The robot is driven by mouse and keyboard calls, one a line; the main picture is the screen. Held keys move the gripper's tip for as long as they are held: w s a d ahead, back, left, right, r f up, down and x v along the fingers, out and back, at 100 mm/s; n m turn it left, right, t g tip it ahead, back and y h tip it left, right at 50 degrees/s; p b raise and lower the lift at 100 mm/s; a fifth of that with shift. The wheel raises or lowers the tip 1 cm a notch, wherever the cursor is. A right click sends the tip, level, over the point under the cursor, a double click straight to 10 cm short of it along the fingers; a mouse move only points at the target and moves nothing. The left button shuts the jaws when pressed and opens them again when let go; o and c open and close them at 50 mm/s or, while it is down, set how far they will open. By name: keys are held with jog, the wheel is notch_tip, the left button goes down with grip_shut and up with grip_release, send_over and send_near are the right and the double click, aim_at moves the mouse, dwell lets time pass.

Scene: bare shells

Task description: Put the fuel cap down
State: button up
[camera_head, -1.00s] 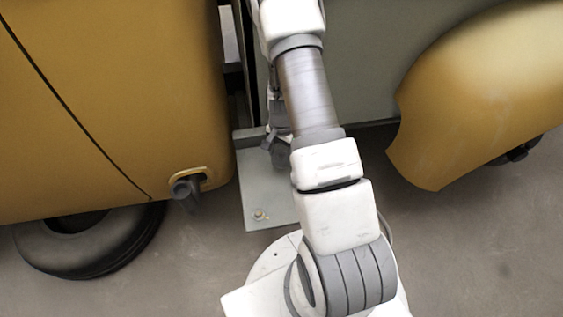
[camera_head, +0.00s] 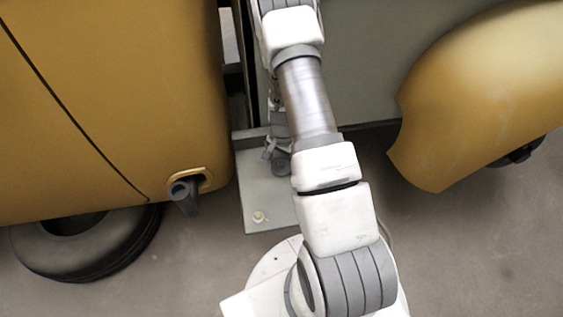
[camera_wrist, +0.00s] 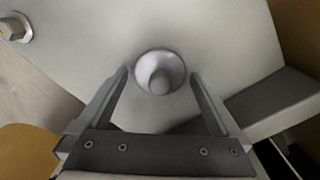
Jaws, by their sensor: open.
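The fuel cap (camera_wrist: 160,82), a round pale metallic piece with a raised centre, is on the flat grey plate (camera_wrist: 90,35) in the wrist view. My gripper (camera_wrist: 160,72) is open, with one finger on each side of the cap and a visible gap at both sides. In the head view my gripper (camera_head: 276,155) is small and dark over the grey plate (camera_head: 262,195), partly beside my arm. The cap cannot be told apart from the gripper there. The fuel filler (camera_head: 187,186) shows in the yellow body panel at the left.
A bolt (camera_wrist: 15,28) is on the plate near its edge, also visible in the head view (camera_head: 260,217). A raised dark ledge (camera_wrist: 270,100) borders the plate. A tyre (camera_head: 90,245) lies lower left and a yellow fender (camera_head: 480,90) is at right. Floor between is bare.

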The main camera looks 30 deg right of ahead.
jog(key=shift+r, duration=0.15)
notch_tip(320, 180, up, 12)
jog(key=p, duration=0.4)
notch_tip(320, 180, up, 9)
jog(key=n+t, duration=0.1)
jog(key=n, duration=0.1)
send_over(281, 162)
jog(key=a, duration=0.3)
jog(key=s+a+r+n+t, duration=0.2)
jog(key=a+r+n, duration=0.15)
jog(key=r, duration=0.95)
jog(key=s+a+r+n+t, duration=0.1)
jog(key=s+a+r+n, duration=0.2)
jog(key=s+r, duration=0.3)
jog(key=s+a+r+n+t, duration=0.1)
jog(key=s+a+r+n, duration=0.1)
jog(key=s+r, duration=0.5)
jog(key=s+n, duration=0.1)
jog(key=s, duration=0.2)
jog(key=shift+s+a+r+n+t, duration=0.15)
jog(key=shift+s+a+n+t, duration=0.15)
jog(key=shift+s+a+n, duration=0.1)
notch_tip(281, 162, up, 16)
jog(key=p, duration=1.5)
jog(key=shift+p, duration=0.4)
